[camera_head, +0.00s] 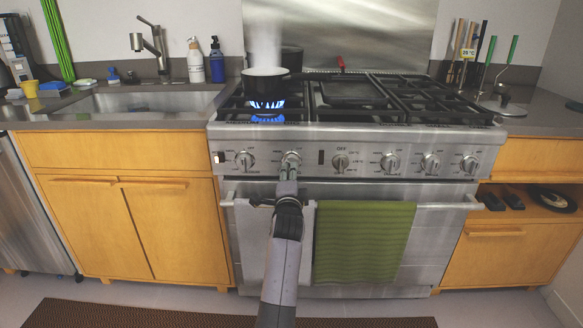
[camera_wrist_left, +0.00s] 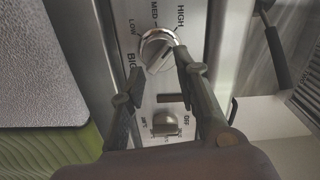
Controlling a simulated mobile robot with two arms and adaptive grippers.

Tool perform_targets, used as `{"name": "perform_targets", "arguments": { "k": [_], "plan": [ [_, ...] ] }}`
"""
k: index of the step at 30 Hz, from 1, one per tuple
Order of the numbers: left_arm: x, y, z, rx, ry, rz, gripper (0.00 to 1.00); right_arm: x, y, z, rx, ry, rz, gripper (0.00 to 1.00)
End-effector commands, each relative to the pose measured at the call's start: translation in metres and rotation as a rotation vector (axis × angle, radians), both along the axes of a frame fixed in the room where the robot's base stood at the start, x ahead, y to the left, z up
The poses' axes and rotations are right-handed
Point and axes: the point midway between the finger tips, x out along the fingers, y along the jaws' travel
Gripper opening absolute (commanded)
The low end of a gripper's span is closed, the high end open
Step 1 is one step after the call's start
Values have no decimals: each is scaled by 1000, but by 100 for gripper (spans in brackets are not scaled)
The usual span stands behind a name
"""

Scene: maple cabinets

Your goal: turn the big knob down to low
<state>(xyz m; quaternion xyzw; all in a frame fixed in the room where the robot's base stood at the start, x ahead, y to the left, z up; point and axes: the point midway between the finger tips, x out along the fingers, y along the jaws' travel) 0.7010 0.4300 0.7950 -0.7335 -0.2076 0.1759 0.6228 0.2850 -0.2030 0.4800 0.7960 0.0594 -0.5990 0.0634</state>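The big knob (camera_head: 291,159) is the second from the left on the stove's front panel. In the left wrist view the big knob (camera_wrist_left: 158,50) is a round silver knob beside the printed words LOW, MED, HIGH and BIG; its exact setting is hard to read. My left gripper (camera_head: 288,168) is at this knob. In the left wrist view the fingers of my left gripper (camera_wrist_left: 157,67) are apart. One finger is at the knob's right edge, seemingly touching it; the other is below left with a visible gap. My right gripper is out of view.
A pot (camera_head: 265,84) steams over a lit blue flame (camera_head: 267,106) on the front left burner. Other knobs (camera_head: 244,160) line the panel. Below, a green towel (camera_head: 362,242) and a pale towel (camera_head: 254,235) hang on the oven handle (camera_head: 440,205).

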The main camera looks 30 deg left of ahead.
Motion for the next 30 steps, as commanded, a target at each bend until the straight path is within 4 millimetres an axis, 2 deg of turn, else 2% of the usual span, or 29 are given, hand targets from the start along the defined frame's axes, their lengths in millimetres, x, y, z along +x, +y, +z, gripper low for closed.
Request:
{"name": "perform_targets", "arguments": {
  "k": [3, 11, 12, 21, 30],
  "plan": [
    [0, 1, 0, 244, 149, -1, 29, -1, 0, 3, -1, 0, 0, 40],
    [0, 0, 0, 741, 456, 0, 29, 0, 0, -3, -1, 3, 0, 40],
    [5, 3, 0, 754, 462, 1, 29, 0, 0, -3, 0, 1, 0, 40],
    [39, 23, -1, 742, 455, 1, 29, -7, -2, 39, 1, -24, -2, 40],
    [51, 33, 4, 743, 447, 4, 29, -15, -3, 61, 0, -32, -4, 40]
  ]
}}
